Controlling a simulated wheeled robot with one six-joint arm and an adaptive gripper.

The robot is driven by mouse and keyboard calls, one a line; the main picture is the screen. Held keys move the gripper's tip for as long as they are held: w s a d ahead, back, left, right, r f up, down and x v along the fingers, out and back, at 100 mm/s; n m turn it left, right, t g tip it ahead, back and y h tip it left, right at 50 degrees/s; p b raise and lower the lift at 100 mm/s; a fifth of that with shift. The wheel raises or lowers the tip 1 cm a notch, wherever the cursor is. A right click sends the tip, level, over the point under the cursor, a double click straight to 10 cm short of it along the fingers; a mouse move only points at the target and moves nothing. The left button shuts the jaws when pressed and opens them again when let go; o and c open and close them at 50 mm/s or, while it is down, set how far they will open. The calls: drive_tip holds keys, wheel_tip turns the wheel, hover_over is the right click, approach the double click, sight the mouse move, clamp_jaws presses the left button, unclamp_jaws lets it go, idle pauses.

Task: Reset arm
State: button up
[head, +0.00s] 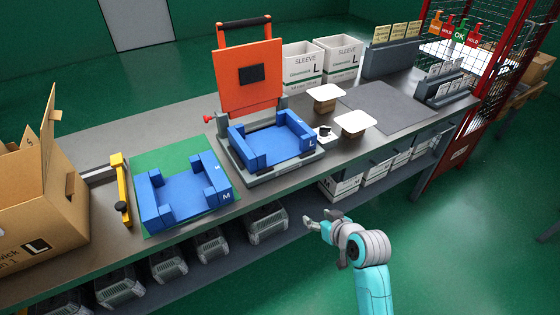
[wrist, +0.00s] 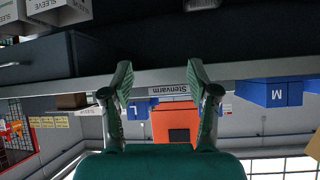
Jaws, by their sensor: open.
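My gripper (head: 318,223) is open and empty. In the head view it hangs in front of the workbench's front edge, below the bench top, with my arm reaching up from the lower right. In the wrist view the open fingers (wrist: 158,85) stand apart, with nothing between them but the bench edge with a "Stenvarm" label (wrist: 170,90) behind. The wrist view is upside down. My gripper touches nothing that I can see.
The workbench (head: 300,178) carries a blue L fixture (head: 277,141) under a raised orange lid (head: 248,77), and a blue M fixture (head: 183,193) on a green mat. White sleeve bins (head: 302,63) stand behind. A cardboard box (head: 45,205) is at left.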

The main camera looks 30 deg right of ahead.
drive_tip(key=s+a+f+t, duration=0.1)
drive_tip(key=s+a+f, duration=0.2)
drive_tip(key=s+a, duration=0.35)
drive_tip(key=s+a+f+t, duration=0.1)
drive_tip(key=s+a+f, duration=0.15)
drive_tip(key=s, duration=0.75)
drive_tip(key=s+a+r+t, duration=0.1)
drive_tip(key=s+a+r, duration=0.1)
drive_tip(key=s+r, duration=0.3)
drive_tip(key=s+a+r+n+t, duration=0.1)
drive_tip(key=s+a+r, duration=0.2)
drive_tip(key=s, duration=1.1)
wheel_tip(320, 180, up, 2)
drive_tip(key=shift+a+r+n+y, duration=0.25)
drive_tip(key=shift+a+n+y, duration=0.05)
drive_tip(key=shift+y, duration=0.1)
